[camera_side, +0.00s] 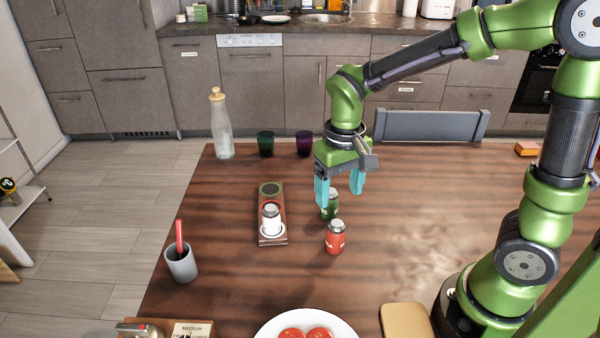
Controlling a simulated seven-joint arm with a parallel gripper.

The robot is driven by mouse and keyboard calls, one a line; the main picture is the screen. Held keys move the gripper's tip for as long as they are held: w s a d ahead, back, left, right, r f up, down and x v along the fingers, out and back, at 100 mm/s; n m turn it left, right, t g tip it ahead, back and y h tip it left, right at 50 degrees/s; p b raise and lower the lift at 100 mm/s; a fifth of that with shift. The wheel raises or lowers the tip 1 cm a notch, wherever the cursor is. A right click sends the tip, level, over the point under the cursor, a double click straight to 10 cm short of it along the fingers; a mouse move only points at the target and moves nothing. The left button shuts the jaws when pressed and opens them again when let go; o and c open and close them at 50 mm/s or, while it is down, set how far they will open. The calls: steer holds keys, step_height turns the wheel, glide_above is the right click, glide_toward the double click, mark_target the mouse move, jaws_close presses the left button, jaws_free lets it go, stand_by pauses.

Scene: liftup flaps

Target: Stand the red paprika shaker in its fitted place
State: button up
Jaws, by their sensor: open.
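The red paprika shaker (335,238) stands upright on the wooden table, right of the rack. A green shaker (331,208) stands just behind it. The narrow rack (278,198) has a bare green round place (269,189) at its far end. A white shaker (271,217) stands upright at the near end, on a pale ring. A reddish place shows partly behind the white shaker, which hides much of it. My gripper (340,190) points down with its cyan fingers apart, at the green shaker. The left finger overlaps that shaker's edge; I cannot tell whether they touch. Nothing is visibly held.
A corked glass bottle (223,130), a green cup (265,145) and a purple cup (304,144) stand behind the rack. A grey cup (181,264) with a red stick is at left. A tomato plate (262,331) and a board (406,322) lie in front. The table's right-middle is clear.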

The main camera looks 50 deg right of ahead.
mark_target(335, 232)
step_height(335, 232, down, 13)
steer(key=shift+r, duration=0.15)
stand_by(0.4)
steer(key=shift+c, duration=0.3)
steer(key=c, duration=1.1)
step_height(335, 232, up, 9)
steer(key=w+a, duration=0.2)
steer(key=w, duration=1.6)
steer(key=shift+n, duration=0.3)
steer(key=shift+w+a+f, duration=0.1)
steer(key=shift+f, duration=1.95)
steer(key=shift+w+a+f, duration=0.1)
steer(key=shift+f, duration=1.9)
